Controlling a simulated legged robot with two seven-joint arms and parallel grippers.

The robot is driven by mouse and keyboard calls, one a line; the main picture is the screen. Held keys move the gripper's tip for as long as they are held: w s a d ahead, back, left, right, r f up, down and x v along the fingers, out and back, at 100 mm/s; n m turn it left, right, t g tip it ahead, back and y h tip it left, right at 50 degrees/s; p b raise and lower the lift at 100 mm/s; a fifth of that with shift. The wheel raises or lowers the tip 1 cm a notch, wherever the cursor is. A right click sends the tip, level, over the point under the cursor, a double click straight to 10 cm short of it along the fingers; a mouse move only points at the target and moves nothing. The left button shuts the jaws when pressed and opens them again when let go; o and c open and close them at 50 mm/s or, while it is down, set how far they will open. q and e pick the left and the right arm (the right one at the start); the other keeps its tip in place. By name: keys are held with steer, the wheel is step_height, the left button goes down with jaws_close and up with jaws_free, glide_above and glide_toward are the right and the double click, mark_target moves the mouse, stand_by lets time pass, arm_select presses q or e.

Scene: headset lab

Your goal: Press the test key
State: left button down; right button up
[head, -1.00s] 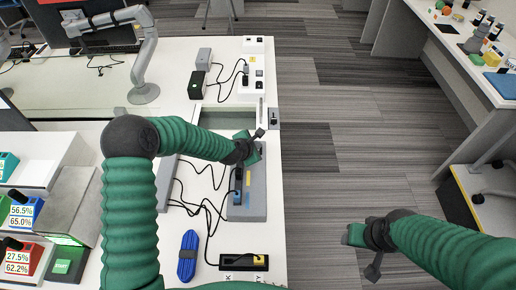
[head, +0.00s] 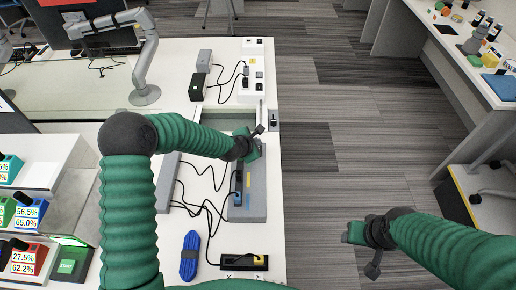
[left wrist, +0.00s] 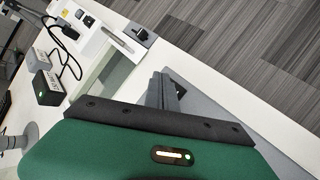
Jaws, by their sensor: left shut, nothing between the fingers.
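My left gripper (head: 254,150) is over the far part of a grey bench device (head: 247,200). In the left wrist view its dark fingers (left wrist: 165,92) are together with nothing between them, in front of the device's grey surface. I cannot make out a key labelled test; the gripper and forearm cover part of the device. Whether the fingers touch anything is not clear. My right gripper (head: 360,233) is over the floor, away from the bench; its finger opening cannot be made out.
A small grey box with a black top (head: 272,119) sits at the bench edge beyond the gripper. A black-and-green box (head: 197,86), loose black cables, a blue cord bundle (head: 189,256) and a black tray (head: 244,262) lie on the bench. A green START pad (head: 70,262) is at left.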

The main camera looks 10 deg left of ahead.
arm_select(q)
step_height(320, 180, up, 4)
steer(key=shift+f+p, duration=0.1)
steer(key=shift+p, duration=1.05)
steer(key=shift+f, duration=0.1)
steer(key=s+a+r+m+g, duration=0.2)
steer(key=s+m, duration=0.6)
steer(key=s, duration=0.2)
steer(key=s+a+r+m+g+y, duration=0.1)
steer(key=s+a+r+m+g, duration=0.1)
steer(key=s+m, duration=0.6)
steer(key=s+a+r+m+g+y, duration=0.1)
steer(key=s+a+r+m+g, duration=0.1)
steer(key=s+m, duration=0.6)
steer(key=s, duration=0.5)
steer(key=shift+s+r, duration=0.15)
steer(key=shift+s, duration=0.1)
steer(key=shift+s+d, duration=0.1)
steer(key=shift+d, duration=0.1)
